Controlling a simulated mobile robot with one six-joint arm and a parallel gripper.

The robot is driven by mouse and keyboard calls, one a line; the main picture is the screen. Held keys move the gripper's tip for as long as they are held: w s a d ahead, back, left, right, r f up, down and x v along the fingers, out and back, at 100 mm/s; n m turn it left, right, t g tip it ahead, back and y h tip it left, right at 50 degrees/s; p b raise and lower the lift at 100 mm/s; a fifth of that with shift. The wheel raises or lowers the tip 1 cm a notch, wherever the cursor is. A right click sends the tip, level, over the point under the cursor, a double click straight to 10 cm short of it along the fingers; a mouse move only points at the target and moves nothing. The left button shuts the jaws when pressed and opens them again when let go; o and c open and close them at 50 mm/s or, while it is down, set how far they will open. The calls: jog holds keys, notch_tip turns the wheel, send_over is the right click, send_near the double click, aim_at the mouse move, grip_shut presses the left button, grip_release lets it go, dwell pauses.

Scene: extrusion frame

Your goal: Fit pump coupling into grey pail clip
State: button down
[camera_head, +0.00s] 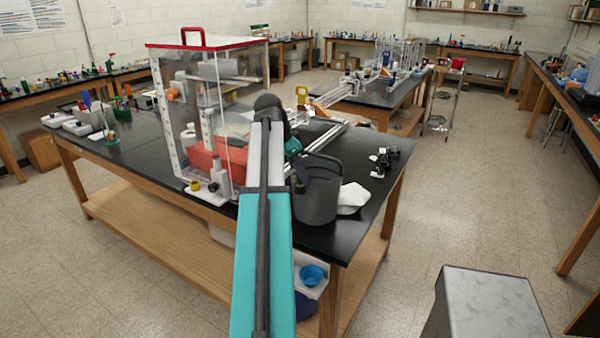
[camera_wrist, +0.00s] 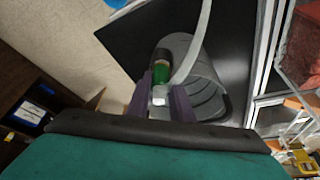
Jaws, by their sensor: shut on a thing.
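The grey pail (camera_head: 320,195) stands upright on the black bench top near its front right corner. In the wrist view, the pail (camera_wrist: 207,98) lies below my gripper, with a ridged grey surface. My gripper (camera_wrist: 160,92) has purple fingers and is shut on the pump coupling (camera_wrist: 161,72), a green piece with a dark end and a small white part between the fingers. In the head view, my gripper (camera_head: 298,170) is at the pail's left rim, partly hidden by my teal arm. I cannot make out the clip or whether the coupling touches it.
A clear box with a red-edged lid (camera_head: 205,45) stands left of my arm. Metal extrusion rails (camera_head: 325,135) run behind the pail. A white cloth (camera_head: 352,197) and small black parts (camera_head: 384,162) lie to its right. A pale curved strip (camera_wrist: 197,45) crosses the wrist view beside the coupling.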

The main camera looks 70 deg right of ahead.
jog(key=shift+f, duration=0.2)
jog(key=c, duration=1.6)
grip_release()
jog(key=shift+o, duration=0.2)
jog(key=shift+r, duration=0.25)
jog(key=b+v, duration=0.2)
jog(key=v, duration=1)
jog(key=shift+b, duration=0.3)
jog(key=shift+f, duration=0.1)
